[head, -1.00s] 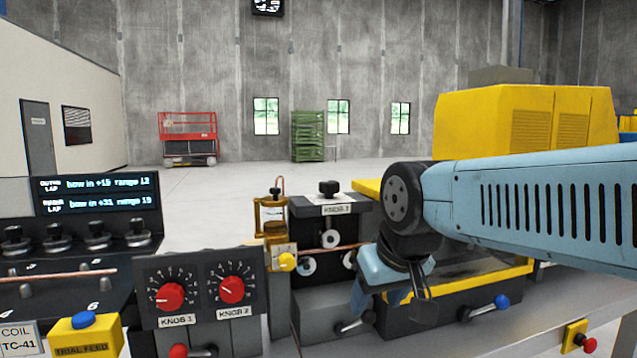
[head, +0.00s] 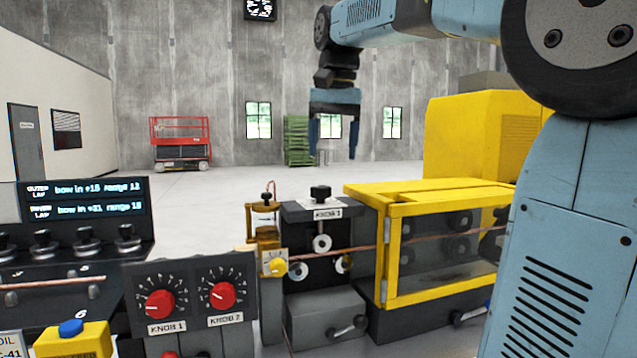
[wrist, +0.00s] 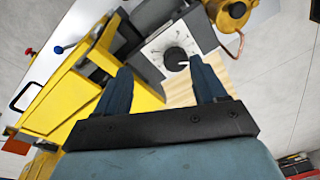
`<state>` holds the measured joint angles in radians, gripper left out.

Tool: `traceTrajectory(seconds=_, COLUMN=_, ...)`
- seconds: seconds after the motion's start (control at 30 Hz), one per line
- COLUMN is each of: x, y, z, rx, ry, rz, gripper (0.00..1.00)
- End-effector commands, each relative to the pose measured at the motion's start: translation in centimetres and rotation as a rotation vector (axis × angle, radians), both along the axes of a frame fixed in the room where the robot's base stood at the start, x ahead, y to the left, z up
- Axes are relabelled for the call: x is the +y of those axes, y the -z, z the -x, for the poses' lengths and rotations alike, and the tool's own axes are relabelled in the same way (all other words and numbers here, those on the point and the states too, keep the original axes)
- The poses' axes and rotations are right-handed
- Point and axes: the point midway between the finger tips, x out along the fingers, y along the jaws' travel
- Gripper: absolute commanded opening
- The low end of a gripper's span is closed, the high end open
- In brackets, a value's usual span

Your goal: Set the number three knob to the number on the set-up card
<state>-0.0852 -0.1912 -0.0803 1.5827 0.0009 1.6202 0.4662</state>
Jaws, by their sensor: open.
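The number three knob (head: 320,193) is a black knob on top of a dark block with a label at its front edge. In the wrist view the same black knob (wrist: 176,58) sits on a pale dial plate, with a white pointer mark toward the right. My gripper (head: 332,152) hangs above and behind it in the head view, fingers down, open and empty. In the wrist view my gripper's fingertips (wrist: 160,70) lie either side of the knob in the picture, apart from it. The set-up card cannot be made out in these frames.
A yellow guard box (head: 440,235) stands right of the knob block. Red Knob 1 (head: 159,304) and Knob 2 (head: 222,295) sit on a panel at front left. A copper tube (head: 370,249) runs below the knob. A text display (head: 85,199) stands at far left.

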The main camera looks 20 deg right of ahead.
Motion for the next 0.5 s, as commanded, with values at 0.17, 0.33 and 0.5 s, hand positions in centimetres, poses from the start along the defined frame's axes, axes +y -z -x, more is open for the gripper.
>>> traceTrajectory(seconds=0.17, x=0.4, y=-3.2, z=-3.5, rx=0.073, ry=0.09, rz=0.0, gripper=0.71)
traceTrajectory(seconds=0.33, x=0.7, y=-4.9, z=-5.1, rx=0.116, ry=0.149, rz=0.004, gripper=0.71)
traceTrajectory(seconds=0.5, x=0.7, y=-5.2, z=-5.5, rx=0.131, ry=0.169, rz=0.006, gripper=0.71)
